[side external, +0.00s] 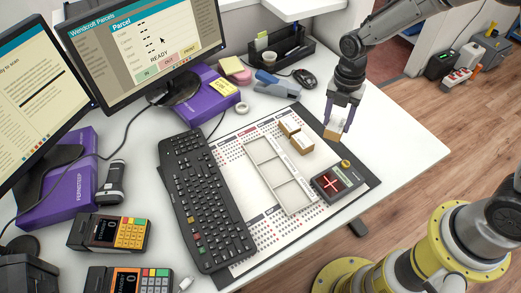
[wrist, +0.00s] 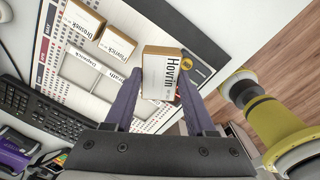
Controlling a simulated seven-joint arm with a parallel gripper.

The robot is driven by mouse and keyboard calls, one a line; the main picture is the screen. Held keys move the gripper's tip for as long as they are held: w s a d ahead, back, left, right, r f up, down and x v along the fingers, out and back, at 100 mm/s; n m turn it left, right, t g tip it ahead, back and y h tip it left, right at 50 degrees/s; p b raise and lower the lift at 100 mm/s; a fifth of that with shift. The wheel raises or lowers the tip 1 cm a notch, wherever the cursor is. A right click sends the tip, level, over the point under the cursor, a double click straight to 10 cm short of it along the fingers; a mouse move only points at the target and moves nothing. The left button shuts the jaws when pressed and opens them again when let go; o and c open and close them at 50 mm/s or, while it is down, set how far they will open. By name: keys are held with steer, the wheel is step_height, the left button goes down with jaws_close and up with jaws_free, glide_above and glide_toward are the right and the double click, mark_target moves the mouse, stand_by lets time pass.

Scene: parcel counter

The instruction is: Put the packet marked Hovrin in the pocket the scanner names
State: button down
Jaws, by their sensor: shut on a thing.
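My gripper (side external: 338,122) is shut on the packet marked Hovrin (wrist: 160,72), a small brown box with a white label. It holds the packet above the counter, near the scanner (side external: 336,184). The packet also shows between the fingertips in the side view (side external: 333,132).
Two other brown packets (side external: 302,143) (wrist: 116,43) lie behind the tray on the printed mat. A keyboard (side external: 205,200) lies left of the tray. Two card terminals (side external: 112,232), monitors and purple boxes stand further left. The counter's right edge is close to the scanner.

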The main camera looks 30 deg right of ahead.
steer(key=a+r+n, duration=0.2)
steer(key=a+n, duration=0.9)
steer(key=w+a+f, duration=0.1)
steer(key=w+f, duration=0.2)
steer(key=w+a+f, duration=0.2)
steer(key=w, duration=0.2)
steer(key=w+a+f, duration=0.2)
steer(key=w+f, duration=0.1)
steer(key=w, duration=0.1)
steer(key=shift+f, duration=0.3)
steer(key=shift+w+a+f, duration=0.15)
steer(key=shift+w+f, duration=0.2)
steer(key=shift+f, duration=1.75)
steer(key=shift+f, duration=0.1)
steer(key=shift+c, duration=1.2)
jaws_free()
